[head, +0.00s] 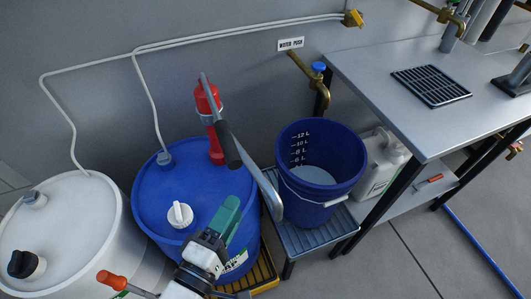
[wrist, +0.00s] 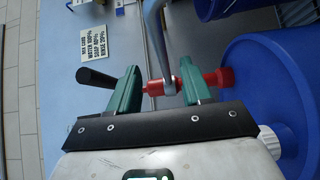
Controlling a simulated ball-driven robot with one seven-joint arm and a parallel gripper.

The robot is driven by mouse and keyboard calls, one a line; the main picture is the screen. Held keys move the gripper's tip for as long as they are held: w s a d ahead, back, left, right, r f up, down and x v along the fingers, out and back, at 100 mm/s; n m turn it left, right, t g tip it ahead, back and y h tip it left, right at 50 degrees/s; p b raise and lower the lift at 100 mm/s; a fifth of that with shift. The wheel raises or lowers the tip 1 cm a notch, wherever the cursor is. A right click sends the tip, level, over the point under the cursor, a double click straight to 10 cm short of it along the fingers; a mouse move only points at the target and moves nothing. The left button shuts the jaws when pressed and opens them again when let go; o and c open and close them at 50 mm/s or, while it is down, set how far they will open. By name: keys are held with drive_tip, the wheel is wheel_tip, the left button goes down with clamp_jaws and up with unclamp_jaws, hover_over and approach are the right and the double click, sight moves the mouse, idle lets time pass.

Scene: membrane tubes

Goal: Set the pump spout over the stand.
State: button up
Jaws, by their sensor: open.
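The pump is a red cylinder (head: 209,112) standing on the blue drum (head: 165,190), with a lever ending in a black grip (head: 228,146). Its grey spout (head: 262,185) slants down to the right; its end overlaps the stand's left edge in the head view. The low grey stand (head: 345,222) has a ribbed top and carries a blue bucket (head: 318,180). My green-fingered gripper (head: 228,214) is open in front of the pump. In the wrist view the fingers (wrist: 158,85) appear either side of the spout (wrist: 156,40) and red pump (wrist: 218,80); contact is unclear.
A white drum (head: 65,235) stands left of the blue one. A steel table (head: 380,75) with a drain grate is at the right, a white jug (head: 380,160) below it. A brass tap (head: 305,70) is on the wall above the bucket.

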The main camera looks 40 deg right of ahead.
sight(255, 172)
drive_tip(key=p+x, duration=0.1)
drive_tip(key=x, duration=1)
drive_tip(key=shift+w+d, duration=0.1)
drive_tip(key=shift+d, duration=0.1)
clamp_jaws()
